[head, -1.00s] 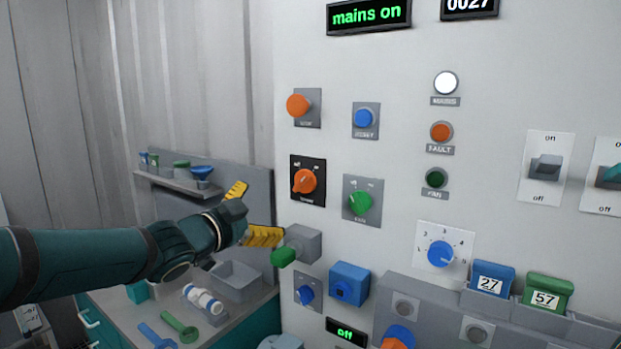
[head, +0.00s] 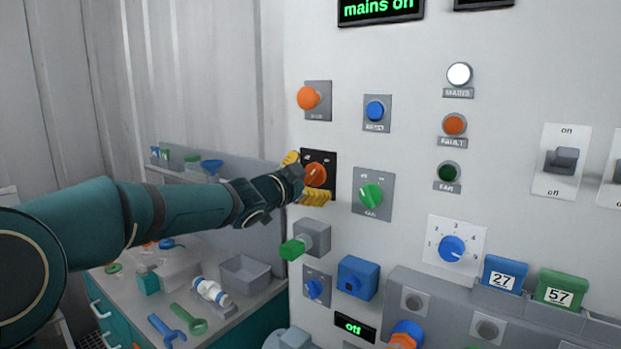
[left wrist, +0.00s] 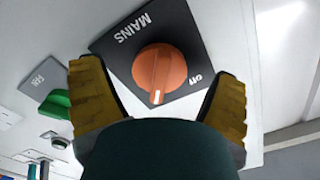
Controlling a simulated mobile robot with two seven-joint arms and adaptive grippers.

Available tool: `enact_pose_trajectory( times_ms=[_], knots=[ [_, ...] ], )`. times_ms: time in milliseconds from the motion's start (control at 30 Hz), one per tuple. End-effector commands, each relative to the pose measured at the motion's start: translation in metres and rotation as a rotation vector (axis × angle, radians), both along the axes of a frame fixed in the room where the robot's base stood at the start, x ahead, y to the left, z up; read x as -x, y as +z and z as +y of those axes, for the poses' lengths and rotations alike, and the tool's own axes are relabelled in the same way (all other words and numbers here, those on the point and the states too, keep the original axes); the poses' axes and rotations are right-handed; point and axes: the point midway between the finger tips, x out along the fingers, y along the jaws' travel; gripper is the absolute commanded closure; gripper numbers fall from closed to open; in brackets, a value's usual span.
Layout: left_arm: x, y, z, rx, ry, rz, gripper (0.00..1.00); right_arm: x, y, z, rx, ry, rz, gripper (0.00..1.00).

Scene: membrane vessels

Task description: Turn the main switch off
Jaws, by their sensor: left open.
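The main switch is an orange rotary knob (head: 316,173) on a black plate on the pale panel. In the left wrist view the knob (left wrist: 158,72) has a white pointer mark at its lower end, and the plate reads MAINS and "off". The pointer is not at the "off" mark. My left gripper (head: 303,178) is at the plate, its yellow fingers open on either side of the knob. In the left wrist view a gap shows between each finger and the knob. The display (head: 380,9) reads "mains on", and the MAINS lamp (head: 459,74) is white. My right gripper is not in view.
An orange button (head: 308,97) is above the switch, a green knob (head: 371,196) to its right. A green-ended handle on a grey box (head: 312,238) projects just below my gripper. A bench (head: 235,318) with tools and a bin is at lower left.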

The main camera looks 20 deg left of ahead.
Motion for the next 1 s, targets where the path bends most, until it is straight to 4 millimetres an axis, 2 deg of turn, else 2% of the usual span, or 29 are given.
enact_pose_trajectory(
  times_ms=[367, 567, 600, 1000],
  knots=[
    [-0.005, 0.0001, -0.002, 0.0, 0.0, 0.0, 0.12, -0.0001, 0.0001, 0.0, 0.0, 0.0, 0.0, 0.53],
    [-0.005, -0.0001, -0.0019, 0.0, 0.0, 0.0, 0.79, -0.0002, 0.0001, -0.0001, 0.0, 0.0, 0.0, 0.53],
    [-0.005, -0.0001, -0.0019, 0.0, 0.0, 0.0, 0.85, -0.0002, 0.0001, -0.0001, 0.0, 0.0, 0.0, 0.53],
    [-0.0051, 0.0003, -0.0016, 0.008, 0.001, 0.004, 0.87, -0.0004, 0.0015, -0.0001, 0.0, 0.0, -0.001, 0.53]
  ],
)
